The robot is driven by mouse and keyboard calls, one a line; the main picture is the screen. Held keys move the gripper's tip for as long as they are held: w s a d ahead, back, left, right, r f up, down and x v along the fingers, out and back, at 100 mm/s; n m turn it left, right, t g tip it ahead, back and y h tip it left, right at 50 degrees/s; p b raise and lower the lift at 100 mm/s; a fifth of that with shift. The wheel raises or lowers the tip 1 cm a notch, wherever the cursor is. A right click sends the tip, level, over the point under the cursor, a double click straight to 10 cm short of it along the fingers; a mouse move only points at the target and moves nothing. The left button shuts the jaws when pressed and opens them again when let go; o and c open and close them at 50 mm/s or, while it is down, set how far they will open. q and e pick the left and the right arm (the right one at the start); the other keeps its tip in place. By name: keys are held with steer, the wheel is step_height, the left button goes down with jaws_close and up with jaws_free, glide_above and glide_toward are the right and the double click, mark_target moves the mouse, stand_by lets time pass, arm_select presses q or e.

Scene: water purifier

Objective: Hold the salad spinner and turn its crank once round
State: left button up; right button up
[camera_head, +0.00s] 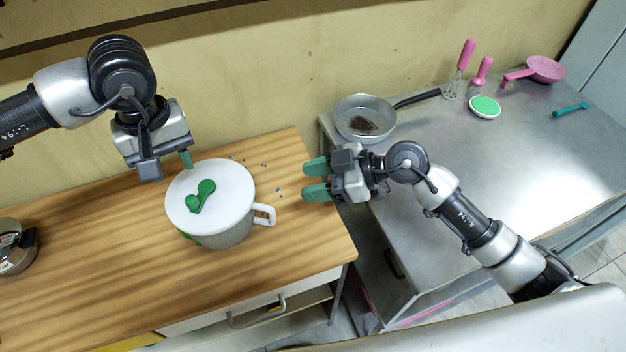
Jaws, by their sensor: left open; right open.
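The salad spinner (226,238) stands upright on the wooden counter, with a grey-green bowl, a white lid (232,181) and a white handle (265,214) on its right side. A green crank (202,195) sits on the lid, its knob toward the lower left. My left gripper (172,164) is open, just above and behind the lid's upper left edge, with one green fingertip showing near the rim. My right gripper (316,179) is open and empty, to the right of the spinner, its fingers pointing left toward it with a gap between.
The wooden counter (100,268) has small blue bits behind the spinner. A metal pot (15,250) stands at far left.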

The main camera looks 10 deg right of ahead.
glide_above(282, 231)
step_height(282, 231, down, 11)
stand_by(0.4)
steer(key=shift+c, duration=0.3)
jaws_close()
stand_by(0.8)
